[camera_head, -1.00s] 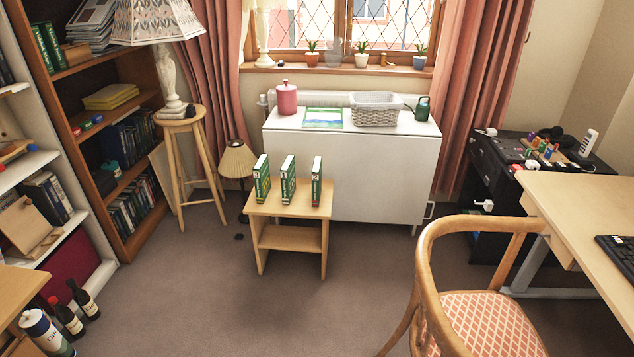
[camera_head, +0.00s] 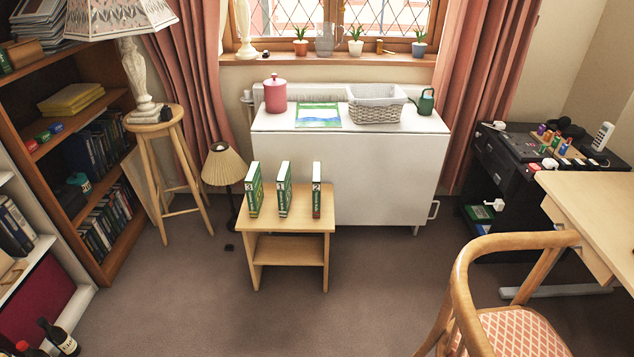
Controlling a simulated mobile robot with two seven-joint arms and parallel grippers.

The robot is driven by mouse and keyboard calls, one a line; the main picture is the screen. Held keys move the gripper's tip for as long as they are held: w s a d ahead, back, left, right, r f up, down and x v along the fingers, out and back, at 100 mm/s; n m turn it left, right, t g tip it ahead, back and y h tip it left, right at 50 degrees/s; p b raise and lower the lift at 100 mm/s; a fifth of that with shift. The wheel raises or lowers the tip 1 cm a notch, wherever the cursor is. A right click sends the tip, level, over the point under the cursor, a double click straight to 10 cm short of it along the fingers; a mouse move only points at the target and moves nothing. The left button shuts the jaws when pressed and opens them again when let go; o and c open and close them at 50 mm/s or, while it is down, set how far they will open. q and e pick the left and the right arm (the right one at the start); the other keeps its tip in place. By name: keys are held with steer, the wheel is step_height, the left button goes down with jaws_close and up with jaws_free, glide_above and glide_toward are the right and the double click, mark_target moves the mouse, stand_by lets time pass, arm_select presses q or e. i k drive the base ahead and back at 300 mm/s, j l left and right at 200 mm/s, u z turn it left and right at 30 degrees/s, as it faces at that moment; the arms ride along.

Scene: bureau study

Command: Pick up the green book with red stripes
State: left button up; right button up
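Three green books stand upright in a row on a small wooden side table (camera_head: 258,222). The left book (camera_head: 254,190) and the middle book (camera_head: 284,190) show green covers with white markings. The right book (camera_head: 316,192) shows a white and green spine with a small reddish patch near its lower end. The books stand apart from each other. Red stripes are too small to make out clearly on any of them. Neither of my grippers is in the picture.
A white cabinet (camera_head: 385,172) stands behind the table, with a basket (camera_head: 376,106) on top. A wooden chair (camera_head: 500,300) is at the lower right, a desk (camera_head: 590,205) beyond it. A lamp (camera_head: 224,166) and stool (camera_head: 152,128) stand left. The carpet before the table is clear.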

mark_target(316, 172)
steer(key=i+j+z, duration=0.1)
steer(key=i+j, duration=0.2)
steer(key=i+j+z, duration=0.1)
steer(key=i+j, duration=0.25)
steer(key=i+j+z, duration=0.1)
steer(key=i+j, duration=0.5)
steer(key=j, duration=0.15)
steer(key=i+j+z, duration=0.15)
steer(key=i+j, duration=0.15)
steer(key=i+j+z, duration=0.1)
steer(key=i+j, duration=0.15)
steer(key=j, duration=0.3)
steer(key=i+j+z, duration=0.1)
steer(key=i+j, duration=0.15)
steer(key=j, duration=0.15)
